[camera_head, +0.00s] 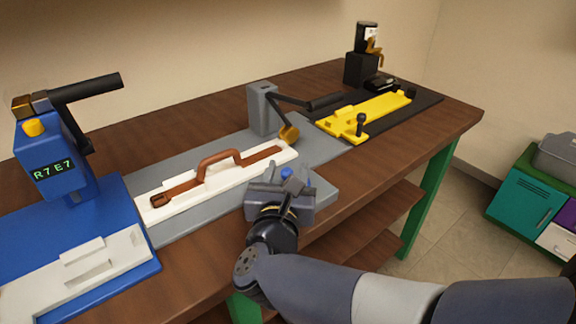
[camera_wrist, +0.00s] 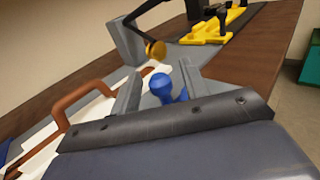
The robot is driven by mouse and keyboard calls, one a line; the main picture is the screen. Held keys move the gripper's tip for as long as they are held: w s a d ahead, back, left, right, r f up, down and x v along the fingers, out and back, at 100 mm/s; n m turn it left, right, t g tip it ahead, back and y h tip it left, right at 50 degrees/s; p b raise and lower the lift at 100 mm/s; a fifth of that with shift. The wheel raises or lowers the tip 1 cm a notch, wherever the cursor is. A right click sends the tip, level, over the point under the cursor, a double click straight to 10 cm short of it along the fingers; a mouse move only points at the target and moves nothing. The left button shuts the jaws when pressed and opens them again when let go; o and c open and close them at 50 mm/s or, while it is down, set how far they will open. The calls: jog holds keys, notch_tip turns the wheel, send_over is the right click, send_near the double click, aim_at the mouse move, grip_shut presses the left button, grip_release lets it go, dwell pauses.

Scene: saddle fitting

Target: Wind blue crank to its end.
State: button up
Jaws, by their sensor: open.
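The blue crank's round knob (camera_head: 287,172) shows just beyond my gripper, at the right end of the grey fixture. In the wrist view the blue knob (camera_wrist: 161,85) stands between the two fingers. My gripper (camera_head: 282,178) is open, with its fingers (camera_wrist: 158,82) on either side of the knob and a visible gap to it on the right. I cannot tell whether a finger touches it. The crank's arm and pivot are mostly hidden by my gripper. A white slide (camera_head: 150,211) with a brown handle strap (camera_head: 222,156) lies on the grey fixture base (camera_head: 205,219) left of the gripper.
A grey post with a dark lever and brass tip (camera_head: 263,108) stands behind the crank. A blue station with a display (camera_head: 50,165) is at left. A yellow fixture (camera_head: 370,114) lies on a black plate at right. The wooden table's front edge is under my arm.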

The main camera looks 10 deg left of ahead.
jog(key=shift+w, duration=0.9)
grip_shut()
jog(key=shift+f+n+y+b, duration=0.15)
jog(key=shift+n+y+b, duration=0.25)
jog(key=shift+y+b, duration=0.5)
